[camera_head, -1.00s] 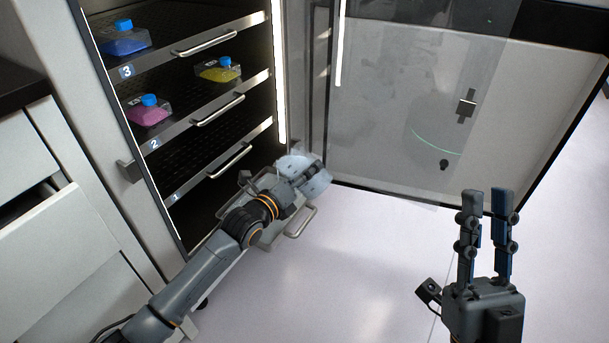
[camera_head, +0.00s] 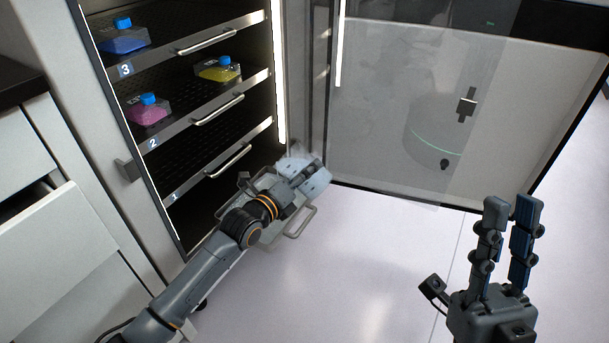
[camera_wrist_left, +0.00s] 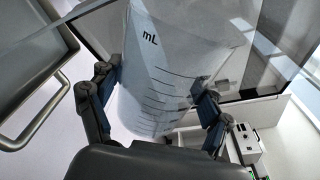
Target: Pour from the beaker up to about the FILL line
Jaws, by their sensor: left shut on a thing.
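My left gripper (camera_head: 308,178) is shut on a beaker in front of the open cabinet. In the left wrist view the beaker (camera_wrist_left: 165,85) is whitish and clear, with a dark "mL" mark and scale lines, between the left gripper's fingers (camera_wrist_left: 155,95). In the head view only a pale part of the beaker (camera_head: 292,160) shows behind the gripper. I cannot tell its liquid level. My right gripper (camera_head: 513,207) is at the lower right, empty, its fingers upward and apart. No FILL line is readable.
The cabinet shelves hold a blue flask (camera_head: 124,41), a yellow flask (camera_head: 218,70) and a pink flask (camera_head: 149,111). A glass door (camera_head: 400,120) stands open to the right. A lower tray with a handle (camera_head: 301,222) is near my left arm. The floor is clear.

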